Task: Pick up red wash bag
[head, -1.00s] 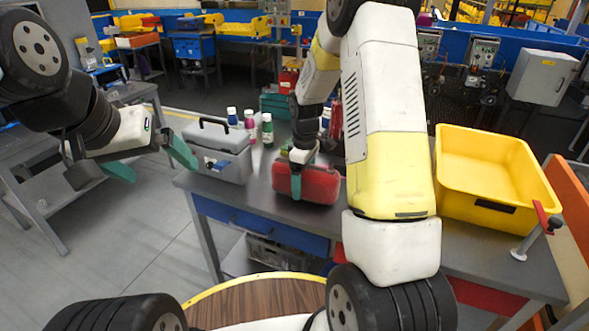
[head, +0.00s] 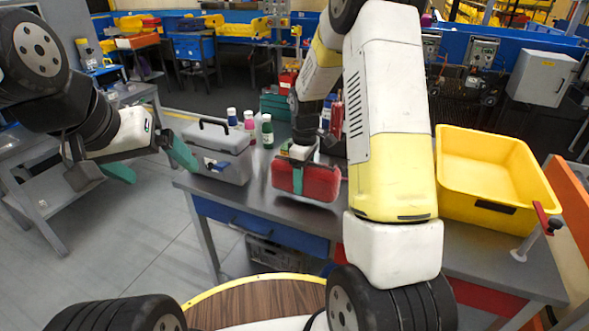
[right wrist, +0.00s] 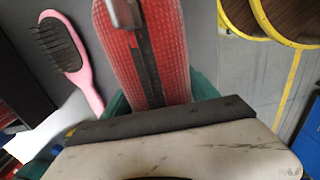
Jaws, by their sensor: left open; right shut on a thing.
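The red wash bag (head: 318,184) is at the front of the grey table in the head view, under my right gripper (head: 298,178). My right gripper is shut on the bag, one teal finger showing across its near side. In the right wrist view the red bag (right wrist: 172,60) with its dark zip strip fills the top middle, between the teal fingers (right wrist: 160,100). Whether the bag's underside touches the table is hard to tell. My left gripper (head: 150,165) is open and empty, in the air left of the table.
A grey toolbox (head: 217,155) stands left of the bag, with several bottles (head: 267,131) behind it. A yellow bin (head: 488,172) is on the right. A pink hairbrush (right wrist: 75,60) shows in the right wrist view. A red clamp (head: 543,220) sits at the right edge.

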